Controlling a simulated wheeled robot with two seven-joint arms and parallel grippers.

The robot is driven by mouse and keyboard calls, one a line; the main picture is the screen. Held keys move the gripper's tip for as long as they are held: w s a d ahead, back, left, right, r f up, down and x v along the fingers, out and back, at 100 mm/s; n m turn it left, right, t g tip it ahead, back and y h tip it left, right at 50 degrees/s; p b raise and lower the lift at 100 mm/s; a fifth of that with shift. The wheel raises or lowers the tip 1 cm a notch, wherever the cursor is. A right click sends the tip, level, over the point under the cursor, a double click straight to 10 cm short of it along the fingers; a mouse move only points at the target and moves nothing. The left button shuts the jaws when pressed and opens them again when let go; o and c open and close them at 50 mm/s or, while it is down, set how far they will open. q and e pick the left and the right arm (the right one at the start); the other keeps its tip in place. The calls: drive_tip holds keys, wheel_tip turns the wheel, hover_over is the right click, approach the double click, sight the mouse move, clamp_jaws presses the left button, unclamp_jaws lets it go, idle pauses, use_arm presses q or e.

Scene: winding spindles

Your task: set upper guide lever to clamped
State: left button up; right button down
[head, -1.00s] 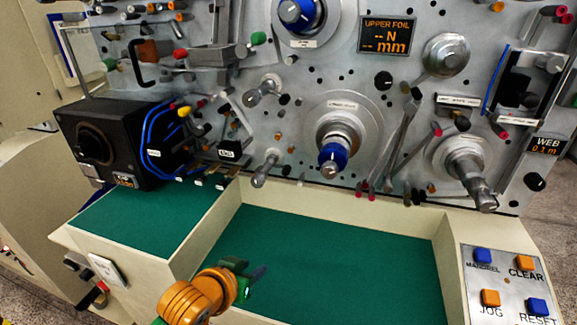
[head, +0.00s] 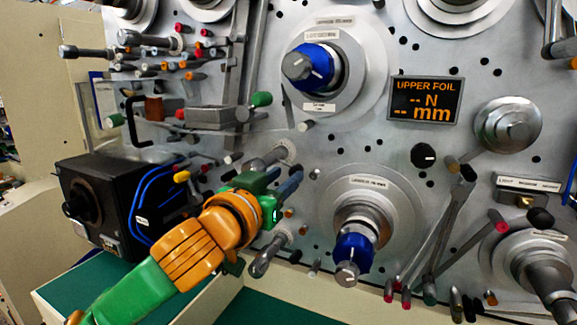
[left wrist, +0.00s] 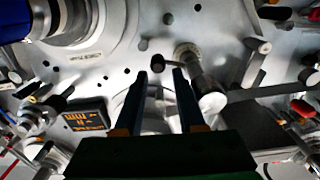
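My left gripper (head: 286,181) reaches up to the machine's front panel, beside a silver cylinder post (head: 268,160). In the left wrist view its two dark-blue fingers (left wrist: 158,82) are apart with nothing held between them. A small dark knob (left wrist: 157,63) shows beyond the gap, and a silver cylinder (left wrist: 204,92) stands just right of the right finger. A lever with a green knob (head: 261,99) sticks out above the gripper in the head view. I cannot tell which part is the upper guide lever, or its setting. My right gripper is not in view.
The upper spindle (head: 312,65) and lower spindle (head: 354,252), both with blue collars, stick out near the gripper. Another post (head: 268,255) is below it. A black box with blue cables (head: 105,205) stands at left. The UPPER FOIL display (head: 425,99) shows dashes.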

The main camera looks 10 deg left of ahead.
use_arm(q)
drive_tip(key=shift+w+d, duration=0.2)
drive_tip(key=shift+w, duration=0.4)
drive_tip(key=shift+w+d, duration=0.15)
drive_tip(key=shift+w, duration=0.4)
drive_tip(key=shift+w+d+f, duration=0.1)
drive_tip(key=shift+w+f, duration=0.15)
drive_tip(key=shift+w, duration=0.05)
drive_tip(key=shift+s+r, duration=0.1)
drive_tip(key=shift+s, duration=0.1)
clamp_jaws()
drive_tip(key=shift+r+n, duration=0.4)
drive_tip(key=shift+n, duration=0.5)
unclamp_jaws()
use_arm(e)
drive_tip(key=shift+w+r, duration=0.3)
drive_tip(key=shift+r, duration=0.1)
use_arm(q)
drive_tip(key=shift+s, duration=0.15)
